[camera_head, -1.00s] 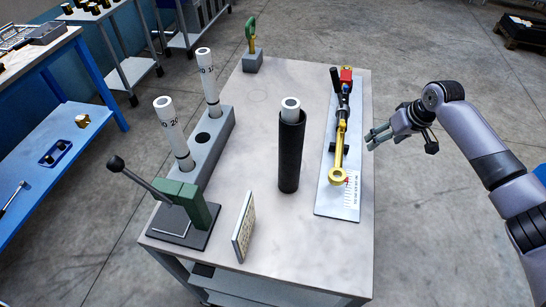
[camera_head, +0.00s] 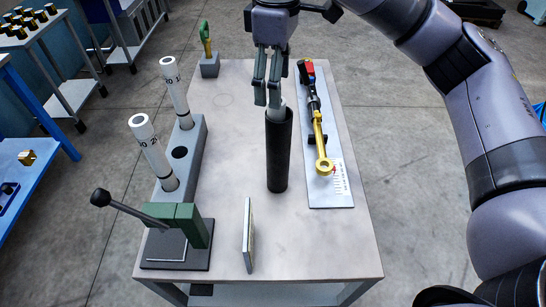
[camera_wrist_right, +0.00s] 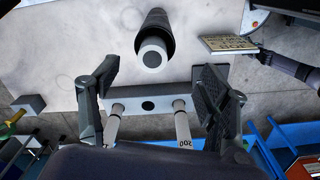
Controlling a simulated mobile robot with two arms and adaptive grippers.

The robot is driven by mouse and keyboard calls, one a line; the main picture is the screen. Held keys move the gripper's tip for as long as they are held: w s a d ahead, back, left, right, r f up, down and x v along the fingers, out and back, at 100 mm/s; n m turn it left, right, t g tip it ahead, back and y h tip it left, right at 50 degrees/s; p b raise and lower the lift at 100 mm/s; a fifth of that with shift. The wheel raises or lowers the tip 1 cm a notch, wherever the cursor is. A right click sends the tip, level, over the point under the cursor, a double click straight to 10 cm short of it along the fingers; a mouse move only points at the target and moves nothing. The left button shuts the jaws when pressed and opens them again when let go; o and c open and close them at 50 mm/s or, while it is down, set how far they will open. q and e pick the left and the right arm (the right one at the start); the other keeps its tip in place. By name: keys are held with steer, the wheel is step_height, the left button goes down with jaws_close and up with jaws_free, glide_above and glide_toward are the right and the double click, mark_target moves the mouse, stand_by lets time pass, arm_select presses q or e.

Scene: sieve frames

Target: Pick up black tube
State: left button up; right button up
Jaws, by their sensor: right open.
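The black tube (camera_head: 278,158) stands upright on the table, with a white cylinder inside it. The cylinder's end shows in the right wrist view (camera_wrist_right: 152,57), ringed by the black tube (camera_wrist_right: 156,22). My right gripper (camera_head: 268,98) is at the tube's top in the head view, fingers pointing down, and hides part of the white cylinder. In the right wrist view its two fingers are spread apart, with nothing between the pads. I cannot tell whether a finger touches the tube.
A grey holder (camera_head: 199,142) with two white cylinders and an empty hole stands to the left. A green lever press (camera_head: 185,225), an upright plate (camera_head: 248,235) and a gauge board (camera_head: 340,185) with a yellow-ringed tool surround the tube. The front right table is clear.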

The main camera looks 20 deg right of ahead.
mark_target(277, 113)
step_height(277, 113, down, 8)
steer(key=shift+d+r+p, duration=0.1)
steer(key=shift+p, duration=0.3)
steer(key=f, duration=0.1)
steer(key=f+p, duration=0.1)
steer(key=f, duration=0.2)
steer(key=shift+w+d+f, duration=0.1)
steer(key=shift+w+d, duration=0.1)
steer(key=shift+d, duration=0.2)
steer(key=shift+f, duration=0.5)
steer(key=shift+r, duration=0.1)
jaws_close()
